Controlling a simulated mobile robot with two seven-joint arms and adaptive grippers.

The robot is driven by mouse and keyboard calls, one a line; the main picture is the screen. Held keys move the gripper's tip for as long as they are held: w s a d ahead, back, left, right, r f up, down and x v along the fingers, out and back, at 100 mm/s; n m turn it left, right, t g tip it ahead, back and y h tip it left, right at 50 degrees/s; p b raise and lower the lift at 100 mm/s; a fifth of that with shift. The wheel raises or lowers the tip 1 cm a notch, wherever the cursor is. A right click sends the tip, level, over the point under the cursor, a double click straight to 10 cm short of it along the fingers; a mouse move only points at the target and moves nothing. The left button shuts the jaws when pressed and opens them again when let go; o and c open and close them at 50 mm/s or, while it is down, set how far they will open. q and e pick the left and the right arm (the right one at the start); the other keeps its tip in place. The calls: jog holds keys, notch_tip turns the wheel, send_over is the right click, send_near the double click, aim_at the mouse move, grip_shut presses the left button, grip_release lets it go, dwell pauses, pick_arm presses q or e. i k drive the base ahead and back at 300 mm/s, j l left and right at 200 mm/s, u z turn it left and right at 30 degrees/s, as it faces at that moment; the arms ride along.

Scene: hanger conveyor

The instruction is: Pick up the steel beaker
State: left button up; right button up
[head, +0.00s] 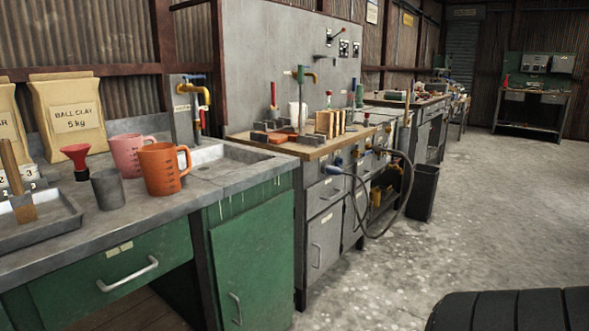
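The steel beaker (108,189) is a small plain grey cup. It stands upright on the grey worktop, left of the orange measuring jug (165,169) and in front of the pink jug (131,155). A red funnel (76,154) on a dark stand or bottle is just behind it to the left. The beaker's front side is unobstructed in the head view. Neither of my grippers shows in this view.
A grey tray (40,234) with a wooden-handled tool lies left of the beaker. Clay bags (70,112) stand at the back. A sink (212,165) with a yellow tap is to the right. The concrete floor (470,200) is open; a black ribbed object (510,312) fills the lower right.

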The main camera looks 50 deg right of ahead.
aim_at(108, 187)
jog(key=i+z, duration=0.1)
jog(key=z, duration=0.4)
jog(key=i+z, duration=0.15)
jog(key=z, duration=0.3)
jog(key=i+z, duration=0.1)
jog(key=z, duration=0.4)
